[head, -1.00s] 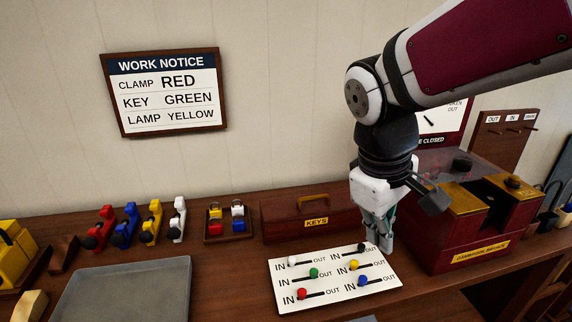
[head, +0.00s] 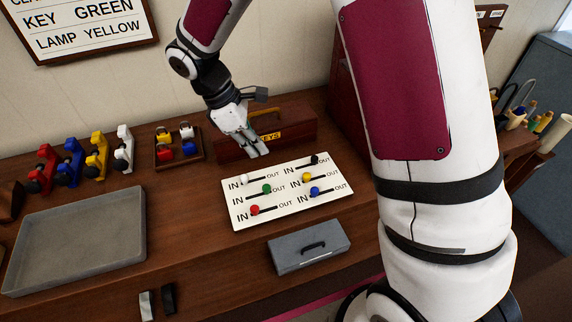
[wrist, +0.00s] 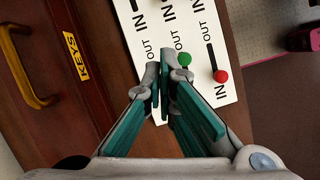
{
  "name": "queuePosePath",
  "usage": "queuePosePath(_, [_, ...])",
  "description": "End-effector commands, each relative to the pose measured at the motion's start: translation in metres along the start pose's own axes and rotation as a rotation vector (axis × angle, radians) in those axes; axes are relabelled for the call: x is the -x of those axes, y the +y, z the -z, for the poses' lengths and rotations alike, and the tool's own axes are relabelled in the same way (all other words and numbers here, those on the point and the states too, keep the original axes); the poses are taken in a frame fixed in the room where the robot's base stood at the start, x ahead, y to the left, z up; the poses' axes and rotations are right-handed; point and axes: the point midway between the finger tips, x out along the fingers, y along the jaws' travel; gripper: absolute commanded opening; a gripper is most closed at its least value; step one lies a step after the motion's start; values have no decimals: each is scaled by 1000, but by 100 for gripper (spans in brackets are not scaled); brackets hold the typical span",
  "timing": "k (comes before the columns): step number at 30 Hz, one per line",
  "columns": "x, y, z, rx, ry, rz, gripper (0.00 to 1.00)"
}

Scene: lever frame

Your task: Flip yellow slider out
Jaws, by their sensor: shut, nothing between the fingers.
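The yellow slider (head: 306,177) sits at the IN end of its slot, in the right column of the white slider board (head: 240,220). It is not visible in the wrist view. My gripper (head: 258,152) is shut and empty, above the back edge of the board in front of the KEYS box, to the left of and behind the yellow slider. The wrist view shows the closed fingertips (wrist: 163,68) near the green slider (wrist: 184,58) and the red slider (wrist: 220,76), with no clear contact.
The black slider (head: 315,159) is behind the yellow one and the blue slider (head: 314,191) in front. The white slider (head: 244,180) is at the left. The KEYS box (head: 290,123) stands behind the board. A grey handled box (head: 309,247) lies in front, and a grey tray (head: 75,235) at left.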

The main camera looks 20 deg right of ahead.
Motion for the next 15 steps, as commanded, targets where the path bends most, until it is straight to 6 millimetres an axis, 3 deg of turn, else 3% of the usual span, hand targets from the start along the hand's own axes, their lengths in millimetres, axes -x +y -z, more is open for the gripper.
queuePosePath(11, [-1, 0, 1, 3, -1, 0, 0])
queuePosePath(15, [-11, 0, 0, 3, -3, 2, 0])
